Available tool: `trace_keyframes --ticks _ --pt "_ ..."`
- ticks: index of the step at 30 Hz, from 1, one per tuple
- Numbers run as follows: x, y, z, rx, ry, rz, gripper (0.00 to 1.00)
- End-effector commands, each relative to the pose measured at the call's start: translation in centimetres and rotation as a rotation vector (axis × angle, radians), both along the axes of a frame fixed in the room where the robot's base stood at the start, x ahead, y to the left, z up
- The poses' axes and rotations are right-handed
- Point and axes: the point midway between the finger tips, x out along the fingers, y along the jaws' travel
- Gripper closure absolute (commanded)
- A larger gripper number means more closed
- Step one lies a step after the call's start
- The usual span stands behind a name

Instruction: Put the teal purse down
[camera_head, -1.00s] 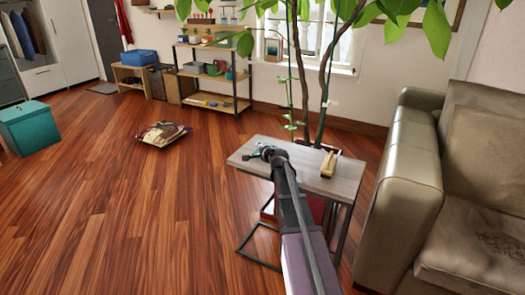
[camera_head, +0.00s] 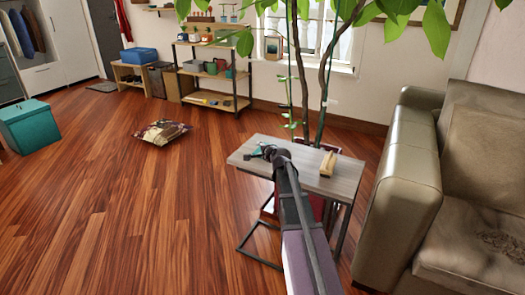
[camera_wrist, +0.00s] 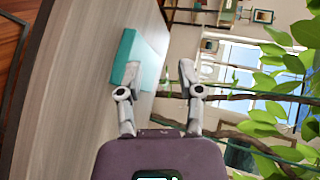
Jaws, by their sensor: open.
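The teal purse (camera_wrist: 142,62) rests on the grey wood side table (camera_wrist: 72,95) in the wrist view. In the head view only a small teal bit of the purse (camera_head: 258,149) shows at the table's left part, beside the dark end of my arm. My gripper (camera_wrist: 157,68) is open. One finger overlaps the purse's near edge in the wrist view and the other stands apart from it. I cannot tell whether a finger touches it. In the head view my gripper (camera_head: 268,152) is just above the tabletop and mostly hidden by the wrist.
A wooden brush-like object (camera_head: 328,163) lies on the table's right part. A leafy plant (camera_head: 325,70) stands behind the table, and a leather sofa (camera_head: 410,170) is at the right. A patterned cushion (camera_head: 161,132) lies on the open floor at left.

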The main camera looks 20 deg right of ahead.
Motion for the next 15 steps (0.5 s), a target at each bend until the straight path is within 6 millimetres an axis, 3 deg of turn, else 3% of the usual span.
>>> trace_keyframes --ticks 15 --pt "-2.1 0.0 5.5 -0.001 0.000 0.000 0.52"
